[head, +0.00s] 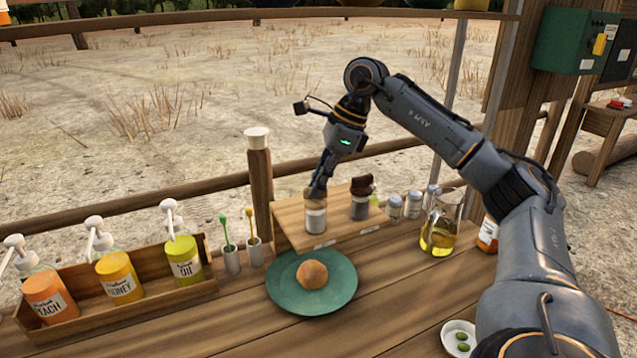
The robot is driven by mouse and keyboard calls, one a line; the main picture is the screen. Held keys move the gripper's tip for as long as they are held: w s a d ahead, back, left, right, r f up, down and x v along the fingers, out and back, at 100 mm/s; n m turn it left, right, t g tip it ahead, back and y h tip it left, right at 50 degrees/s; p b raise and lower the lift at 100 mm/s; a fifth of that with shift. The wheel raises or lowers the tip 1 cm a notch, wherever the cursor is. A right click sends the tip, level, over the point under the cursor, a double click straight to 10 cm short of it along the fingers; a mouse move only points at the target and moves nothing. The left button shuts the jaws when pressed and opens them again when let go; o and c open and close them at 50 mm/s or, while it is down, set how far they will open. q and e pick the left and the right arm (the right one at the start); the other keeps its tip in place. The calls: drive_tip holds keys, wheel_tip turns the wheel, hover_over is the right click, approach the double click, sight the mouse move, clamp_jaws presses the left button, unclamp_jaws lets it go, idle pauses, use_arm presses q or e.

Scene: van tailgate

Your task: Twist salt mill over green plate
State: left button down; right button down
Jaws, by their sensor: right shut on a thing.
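The green plate (284,290) lies flat on the wooden counter, with a round brown bun (312,274) on it. A mill with a pale label (316,217), apparently the salt mill, is upright behind the plate at the wooden stand. My right gripper (318,190) reaches down from above and is shut on this mill's top, hiding part of it. I cannot tell whether the mill's base touches the stand. A second, darker mill (360,202) with a dark brown top stands just to its right. My left gripper is not in view.
Several small jars (394,207) and a glass jug of yellow liquid (440,232) stand to the right. A wooden box (150,308) of pump bottles is at the left, with two dipper pots (232,260) beside it. A small white bowl (452,332) is front right.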

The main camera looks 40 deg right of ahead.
drive_tip(key=m+h, duration=0.1)
drive_tip(key=m, duration=0.2)
drive_tip(key=shift+s+a+m+t, duration=0.1)
drive_tip(key=shift+m+t, duration=0.3)
drive_tip(key=m+h, duration=0.1)
drive_tip(key=m, duration=0.2)
drive_tip(key=shift+a+m+t+p, duration=0.1)
drive_tip(key=shift+m+t+p, duration=0.2)
drive_tip(key=m+h, duration=0.1)
drive_tip(key=m, duration=0.2)
drive_tip(key=shift+a+r+m+h+p, duration=0.1)
drive_tip(key=shift+r+m+h+p, duration=0.05)
drive_tip(key=shift+m+h+p, duration=0.2)
drive_tip(key=m+h+p, duration=0.1)
drive_tip(key=m+h, duration=0.1)
drive_tip(key=m, duration=0.2)
drive_tip(key=shift+a+m, duration=0.1)
drive_tip(key=shift+m, duration=0.25)
drive_tip(key=c, duration=1.4)
unclamp_jaws()
drive_tip(key=v, duration=1.1)
drive_tip(key=shift+r, duration=0.4)
